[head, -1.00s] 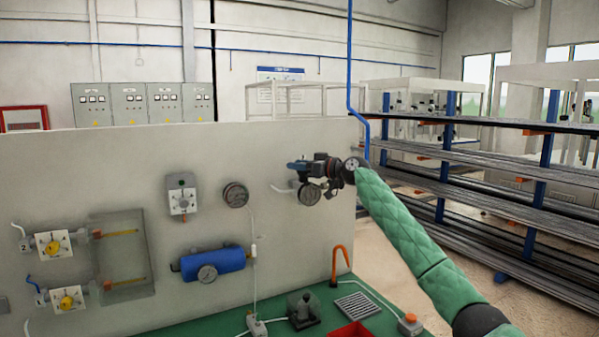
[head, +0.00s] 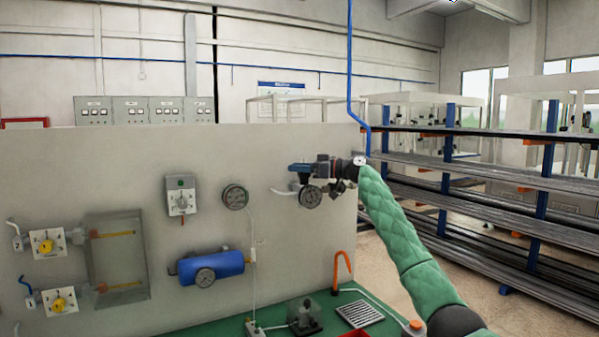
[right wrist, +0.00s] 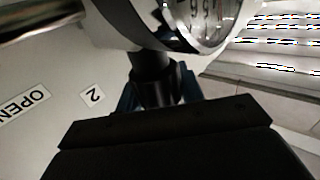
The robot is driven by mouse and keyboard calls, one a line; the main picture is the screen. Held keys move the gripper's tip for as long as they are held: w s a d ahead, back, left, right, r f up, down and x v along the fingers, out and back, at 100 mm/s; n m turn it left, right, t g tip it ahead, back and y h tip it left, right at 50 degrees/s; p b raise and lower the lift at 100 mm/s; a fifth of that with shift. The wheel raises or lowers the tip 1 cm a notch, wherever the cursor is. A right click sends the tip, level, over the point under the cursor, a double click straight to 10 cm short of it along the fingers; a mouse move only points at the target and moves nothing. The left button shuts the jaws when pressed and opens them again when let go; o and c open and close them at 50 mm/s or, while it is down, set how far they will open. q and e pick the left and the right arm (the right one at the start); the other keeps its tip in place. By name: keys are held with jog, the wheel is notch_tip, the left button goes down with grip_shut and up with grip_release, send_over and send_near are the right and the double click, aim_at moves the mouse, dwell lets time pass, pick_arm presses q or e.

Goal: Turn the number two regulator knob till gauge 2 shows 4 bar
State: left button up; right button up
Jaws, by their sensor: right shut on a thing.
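My right gripper (head: 325,169) reaches the upper right of the grey panel (head: 120,160) in the head view and is shut on the number two regulator knob. In the right wrist view its black jaws (right wrist: 165,135) cover most of the grip. A dark stem (right wrist: 150,65) rises from there to the round body of gauge 2 (right wrist: 200,18), cut off by the top edge. A "2" label (right wrist: 95,97) is beside it. Gauge 2 also shows in the head view (head: 310,196), below the gripper; its reading is too small to tell. My left gripper is not in view.
Another gauge (head: 235,197), a grey box (head: 181,196) and a blue cylinder (head: 211,266) are on the panel to the left. An orange hook (head: 343,265) stands on the green bench below. Long racks (head: 470,165) stand at right behind my arm.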

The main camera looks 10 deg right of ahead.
jog(key=shift+d+r, duration=0.1)
jog(key=shift+r, duration=0.15)
jog(key=o, duration=0.7)
jog(key=shift+o, duration=1.4)
jog(key=shift+f, duration=0.2)
jog(key=shift+d+f, duration=0.1)
